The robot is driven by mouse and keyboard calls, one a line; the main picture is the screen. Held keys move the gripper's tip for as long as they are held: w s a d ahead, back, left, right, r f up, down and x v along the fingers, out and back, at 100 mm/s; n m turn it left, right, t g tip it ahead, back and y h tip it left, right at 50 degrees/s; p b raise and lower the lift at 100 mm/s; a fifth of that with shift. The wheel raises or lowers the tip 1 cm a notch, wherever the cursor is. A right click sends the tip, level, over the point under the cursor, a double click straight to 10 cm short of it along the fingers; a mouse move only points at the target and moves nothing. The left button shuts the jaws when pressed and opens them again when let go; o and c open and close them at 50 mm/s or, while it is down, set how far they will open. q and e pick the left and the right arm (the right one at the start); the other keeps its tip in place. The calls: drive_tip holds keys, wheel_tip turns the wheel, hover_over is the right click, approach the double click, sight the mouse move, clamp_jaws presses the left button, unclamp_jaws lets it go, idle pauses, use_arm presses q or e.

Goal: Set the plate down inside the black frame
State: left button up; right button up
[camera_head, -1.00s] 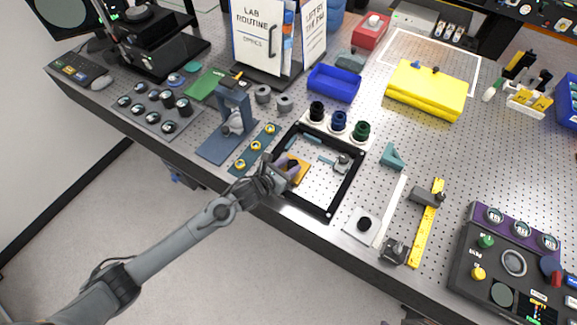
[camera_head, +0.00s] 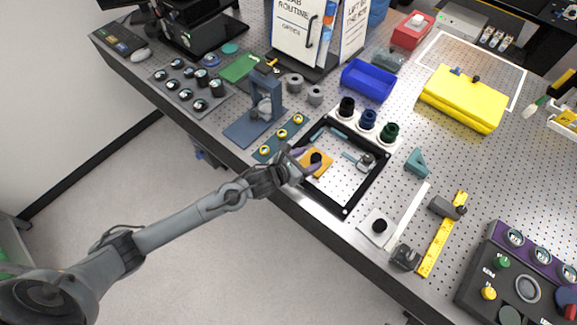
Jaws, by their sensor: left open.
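The orange plate (camera_head: 325,161) with a black knob lies inside the opening of the black frame (camera_head: 367,188), near the frame's left side. The frame lies flat at the front edge of the perforated bench. My left gripper (camera_head: 308,162) reaches in over the frame's front-left side. Its purple-grey fingers are open and spread on either side of the knob. Whether a finger touches the knob cannot be told. The fingers hide part of the plate's left edge. My right gripper is not in view.
Inside the frame are small teal bars and a grey clamp (camera_head: 366,161). Three capped posts (camera_head: 368,119) stand behind it. A blue stand (camera_head: 262,108) and a strip with yellow-ringed parts (camera_head: 282,136) are to the left. A white block with a black knob (camera_head: 378,226) is at right.

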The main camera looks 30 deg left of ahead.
use_arm(q)
drive_tip(key=s+a+m+g+y, duration=0.1)
drive_tip(key=s+m+g, duration=0.3)
drive_tip(key=s+m, duration=1.1)
drive_tip(key=s+a+m+g+y, duration=0.2)
drive_tip(key=s+m+g, duration=0.3)
drive_tip(key=s+m, duration=1.1)
drive_tip(key=m+y, duration=0.1)
drive_tip(key=m, duration=0.2)
drive_tip(key=shift+a+r, duration=0.1)
wheel_tip(320, 180, up, 22)
drive_tip(key=p, duration=2.1)
drive_tip(key=shift+f, duration=0.25)
